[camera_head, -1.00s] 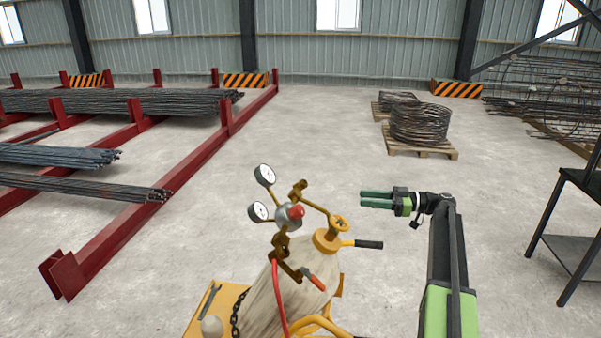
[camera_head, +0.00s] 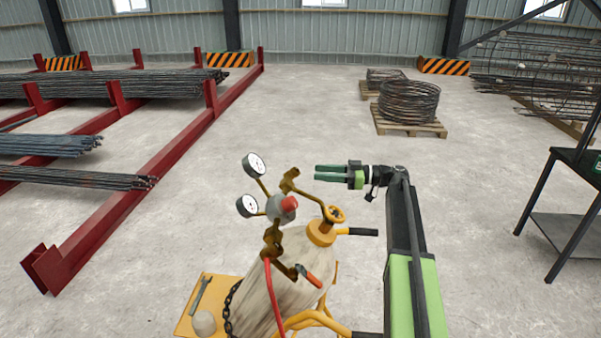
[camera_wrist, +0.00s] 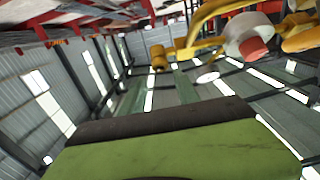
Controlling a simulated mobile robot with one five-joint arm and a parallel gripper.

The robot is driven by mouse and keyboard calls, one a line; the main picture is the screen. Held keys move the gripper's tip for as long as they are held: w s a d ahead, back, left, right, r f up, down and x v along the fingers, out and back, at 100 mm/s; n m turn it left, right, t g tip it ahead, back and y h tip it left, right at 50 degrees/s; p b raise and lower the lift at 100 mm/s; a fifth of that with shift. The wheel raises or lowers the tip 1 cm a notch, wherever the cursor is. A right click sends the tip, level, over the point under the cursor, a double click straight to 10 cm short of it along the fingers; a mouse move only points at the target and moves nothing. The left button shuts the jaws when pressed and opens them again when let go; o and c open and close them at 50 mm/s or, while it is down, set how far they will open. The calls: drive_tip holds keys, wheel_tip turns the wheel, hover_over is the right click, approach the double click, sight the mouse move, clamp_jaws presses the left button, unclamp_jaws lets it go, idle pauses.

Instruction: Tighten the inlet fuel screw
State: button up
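A pale gas cylinder (camera_head: 278,295) with an orange collar leans in the lower middle of the head view.
A yellow cart plate (camera_head: 190,312) with a wrench and a red hose (camera_head: 271,290) are by the cylinder. Red racks (camera_head: 150,195) with rebar are at left. Wire coils (camera_head: 408,102) on pallets stand behind. A dark table (camera_head: 572,225) is at right. Concrete floor lies clear between.

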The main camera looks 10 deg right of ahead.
sight(298, 171)
drive_tip(key=x, duration=0.7)
drive_tip(key=shift+f, duration=0.1)
drive_tip(key=shift+d, duration=0.1)
